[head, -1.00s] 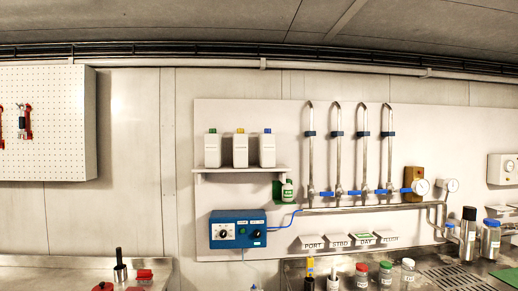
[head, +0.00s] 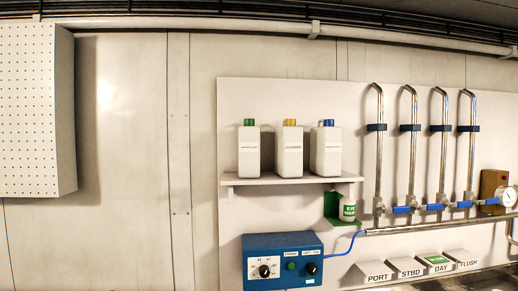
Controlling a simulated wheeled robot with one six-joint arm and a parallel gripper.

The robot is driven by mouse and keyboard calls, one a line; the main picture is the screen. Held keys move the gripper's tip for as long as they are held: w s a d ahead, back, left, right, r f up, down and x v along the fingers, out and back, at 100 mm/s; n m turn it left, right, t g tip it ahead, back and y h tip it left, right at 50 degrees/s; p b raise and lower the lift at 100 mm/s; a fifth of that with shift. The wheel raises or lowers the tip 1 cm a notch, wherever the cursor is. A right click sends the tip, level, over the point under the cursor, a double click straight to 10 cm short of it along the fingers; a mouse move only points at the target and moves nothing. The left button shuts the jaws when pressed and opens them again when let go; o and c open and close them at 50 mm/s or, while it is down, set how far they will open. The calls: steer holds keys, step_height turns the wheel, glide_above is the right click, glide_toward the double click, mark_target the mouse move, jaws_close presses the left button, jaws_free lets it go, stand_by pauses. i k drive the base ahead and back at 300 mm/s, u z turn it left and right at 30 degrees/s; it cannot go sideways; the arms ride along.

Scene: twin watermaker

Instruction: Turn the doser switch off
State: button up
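The doser is a blue box (head: 283,243) on the white wall panel, low in the middle of the head view. Its front carries a black dial on a white scale (head: 264,271), a small green indicator or button (head: 291,266) and a small dark switch (head: 311,268) at the right under a label. The switch position is too small to tell. A blue tube (head: 346,247) leaves the box at its right side. My gripper is not in view.
A shelf (head: 285,181) with three white bottles (head: 290,155) juts out above the doser. A green eye wash holder (head: 345,208) sits at its right. Pipes with blue valves (head: 405,209) and labelled blocks (head: 411,268) lie further right. Bare wall (head: 110,235) is left.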

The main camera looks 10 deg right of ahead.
mark_target(312, 270)
steer(key=k, duration=1.3)
steer(key=z, duration=0.6)
steer(key=i, duration=1.35)
steer(key=u, duration=0.6)
